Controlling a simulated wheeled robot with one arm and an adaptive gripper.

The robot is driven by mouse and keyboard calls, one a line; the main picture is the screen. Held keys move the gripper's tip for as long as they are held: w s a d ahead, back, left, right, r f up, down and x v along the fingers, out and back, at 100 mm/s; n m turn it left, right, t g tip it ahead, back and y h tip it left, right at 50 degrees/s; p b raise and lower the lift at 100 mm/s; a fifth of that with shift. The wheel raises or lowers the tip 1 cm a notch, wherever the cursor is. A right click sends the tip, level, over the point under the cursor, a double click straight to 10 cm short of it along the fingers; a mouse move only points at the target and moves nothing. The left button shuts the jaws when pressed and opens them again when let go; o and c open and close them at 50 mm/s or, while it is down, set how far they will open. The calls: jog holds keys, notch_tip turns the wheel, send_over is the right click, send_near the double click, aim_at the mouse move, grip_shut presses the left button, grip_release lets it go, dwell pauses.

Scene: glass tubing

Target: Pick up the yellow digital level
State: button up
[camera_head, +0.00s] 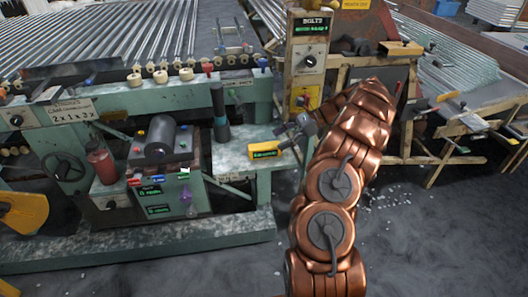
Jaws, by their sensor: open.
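The yellow digital level (263,153) is a small yellow block with a dark face and green lit characters. It lies on the pale shelf of the green machine, near the shelf's right end. My gripper (287,130) is dark grey and sits at the end of my copper-coloured arm. It is just above and to the right of the level in the picture. It is open, with nothing visible in it. The fingers are small here, and I cannot tell whether they touch the level.
The shelf (232,158) is bare left of the level. A dark upright cylinder (220,115) stands at its left rear. A control post (306,60) rises behind my gripper. A wooden-framed rack (440,120) of tubes stands right. Glass bits litter the floor.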

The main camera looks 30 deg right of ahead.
aim_at(267, 145)
jog(key=shift+r+x, duration=0.2)
jog(key=shift+x, duration=3.05)
jog(key=shift+a, duration=0.15)
jog(key=shift+c, duration=0.3)
grip_shut()
